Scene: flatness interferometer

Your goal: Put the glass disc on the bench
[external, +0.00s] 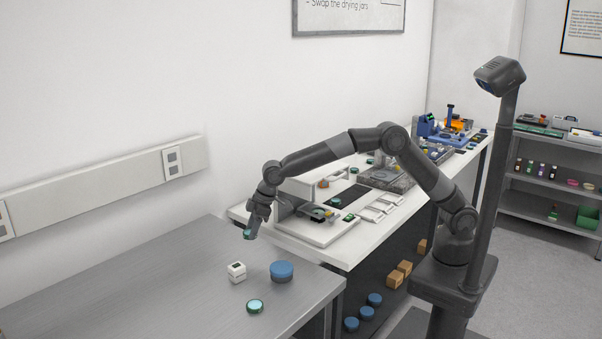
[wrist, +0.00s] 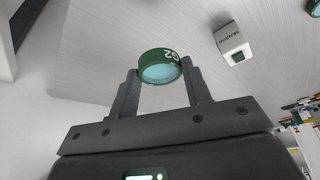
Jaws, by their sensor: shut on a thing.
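The glass disc (wrist: 160,66) has a green rim with white marking and a pale blue face. My gripper (wrist: 160,78) is shut on it, one finger on each side of the rim. In the external view my gripper (external: 249,232) holds the disc (external: 247,235) above the grey metal bench (external: 150,270), towards its back right part. A similar green-rimmed disc (external: 255,306) lies on the bench near its front right.
A small white box (external: 236,271) and a blue round container (external: 282,271) stand on the bench near the other disc. A white counter (external: 335,252) with an instrument adjoins on the right. The bench's left part is clear.

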